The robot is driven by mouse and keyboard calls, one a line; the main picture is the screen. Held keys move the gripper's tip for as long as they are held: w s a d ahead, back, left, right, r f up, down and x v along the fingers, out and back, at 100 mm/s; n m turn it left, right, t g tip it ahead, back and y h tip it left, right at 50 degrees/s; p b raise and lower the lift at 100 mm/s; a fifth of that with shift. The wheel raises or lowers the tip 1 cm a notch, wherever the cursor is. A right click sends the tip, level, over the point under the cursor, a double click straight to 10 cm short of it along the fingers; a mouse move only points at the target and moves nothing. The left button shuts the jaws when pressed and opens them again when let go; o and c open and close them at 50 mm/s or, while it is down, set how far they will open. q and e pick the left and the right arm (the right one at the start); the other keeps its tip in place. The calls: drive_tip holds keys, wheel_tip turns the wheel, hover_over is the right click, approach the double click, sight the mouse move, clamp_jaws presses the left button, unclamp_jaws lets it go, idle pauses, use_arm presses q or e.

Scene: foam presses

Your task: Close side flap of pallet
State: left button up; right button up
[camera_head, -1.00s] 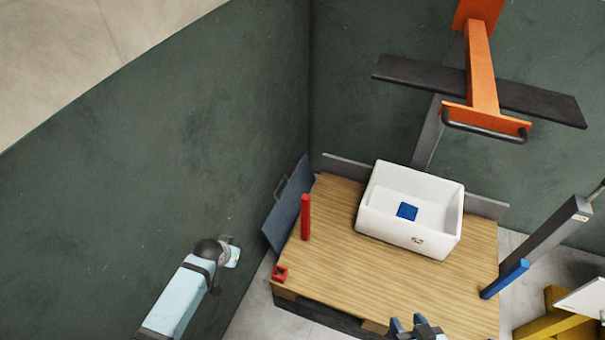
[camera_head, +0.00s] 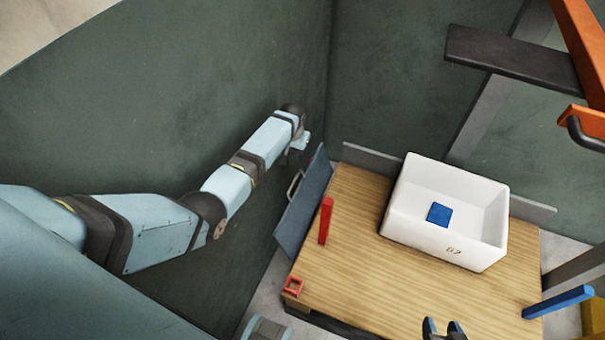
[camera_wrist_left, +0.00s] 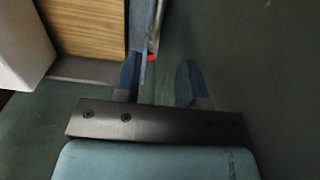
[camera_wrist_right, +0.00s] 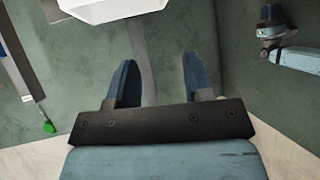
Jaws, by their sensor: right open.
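The blue-grey side flap (camera_head: 306,205) leans outward along the left edge of the wooden-topped pallet (camera_head: 350,290), with a light bar handle (camera_head: 294,186) on its outer face. My left gripper (camera_head: 301,143) is beside the far end of the flap, between it and the green wall. In the left wrist view its fingers (camera_wrist_left: 160,85) are apart, with the flap (camera_wrist_left: 139,25) ahead of them, nearer the left finger; I see nothing held. My right gripper (camera_head: 443,328) is open and empty over the pallet's near edge; it shows in the right wrist view (camera_wrist_right: 155,82).
A white bin (camera_head: 445,245) with a blue piece (camera_head: 438,214) stands on the pallet. A red post (camera_head: 326,220) and a red bracket (camera_head: 292,286) are at its left side, a blue post (camera_head: 558,302) at its right. The green wall (camera_head: 170,110) is close behind my left arm.

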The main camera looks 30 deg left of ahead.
use_arm(q)
drive_tip(key=b, duration=1.1)
approach(295, 181)
wheel_tip(295, 181, down, 5)
drive_tip(key=shift+a+f, duration=0.1)
drive_tip(key=shift+a, duration=0.05)
use_arm(e)
wheel_tip(295, 181, down, 4)
drive_tip(key=a+t+y, duration=0.1)
use_arm(q)
wheel_tip(295, 181, down, 3)
drive_tip(key=b, duration=0.4)
drive_tip(key=shift+f, duration=0.15)
clamp_jaws()
use_arm(e)
drive_tip(key=w+a+r+t+y, duration=0.2)
drive_tip(key=w+a+r+t, duration=0.1)
drive_tip(key=r, duration=0.5)
drive_tip(key=shift+a+r+t+y, duration=0.3)
drive_tip(key=shift+a+t, duration=0.05)
drive_tip(key=shift+t, duration=0.25)
